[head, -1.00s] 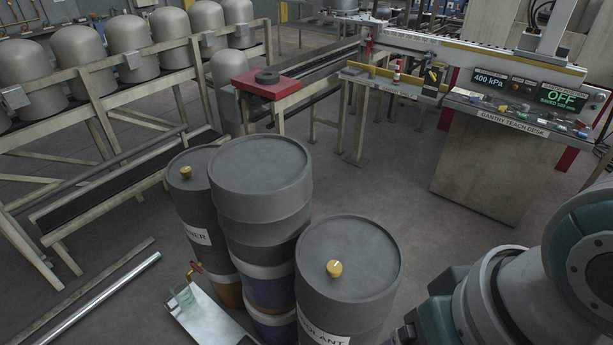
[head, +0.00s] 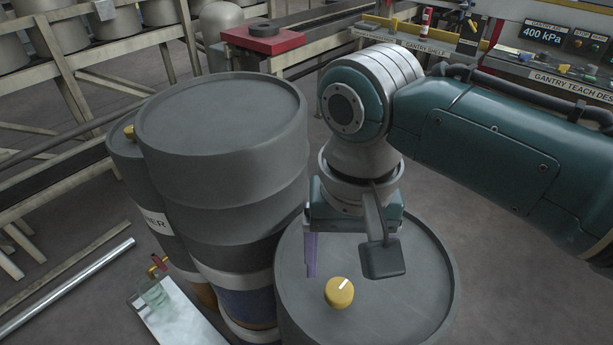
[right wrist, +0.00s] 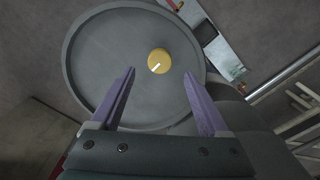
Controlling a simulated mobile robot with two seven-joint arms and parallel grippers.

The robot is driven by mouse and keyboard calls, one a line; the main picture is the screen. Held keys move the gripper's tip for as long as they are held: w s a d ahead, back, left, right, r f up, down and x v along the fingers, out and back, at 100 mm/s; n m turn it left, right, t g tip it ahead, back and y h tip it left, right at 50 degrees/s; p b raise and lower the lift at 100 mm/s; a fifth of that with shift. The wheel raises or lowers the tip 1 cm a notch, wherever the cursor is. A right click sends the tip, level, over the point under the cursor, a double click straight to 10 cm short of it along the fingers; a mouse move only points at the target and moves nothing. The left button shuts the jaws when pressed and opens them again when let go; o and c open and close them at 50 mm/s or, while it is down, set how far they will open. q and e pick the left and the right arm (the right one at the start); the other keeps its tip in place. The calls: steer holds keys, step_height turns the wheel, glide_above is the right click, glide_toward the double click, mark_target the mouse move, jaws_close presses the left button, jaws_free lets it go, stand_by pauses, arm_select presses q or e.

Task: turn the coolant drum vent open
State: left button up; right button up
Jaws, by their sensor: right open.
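The coolant drum (head: 410,310) is the grey drum at front right; its top also shows in the right wrist view (right wrist: 100,50). Its yellow round vent knob (head: 339,293) sits on the lid, with a white mark pointing to the upper right in the head view. My right gripper (head: 342,270) is over the lid, open and empty, pointing down. In the right wrist view the purple fingers (right wrist: 159,72) are spread apart, with the knob (right wrist: 158,61) showing between their tips, seemingly below them. One finger is largely hidden in the head view. My left gripper is not in view.
A taller grey drum stack (head: 220,120) stands close on the left, with another drum (head: 126,155) behind it. A white tray (head: 180,325) with a small glass lies at lower left. A red-topped stand (head: 262,38) and the teach desk (head: 570,75) are farther back.

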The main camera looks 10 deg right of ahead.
mark_target(339, 289)
step_height(339, 289, down, 6)
steer(key=shift+r+b, duration=0.2)
steer(key=shift+b, duration=0.6)
jaws_close()
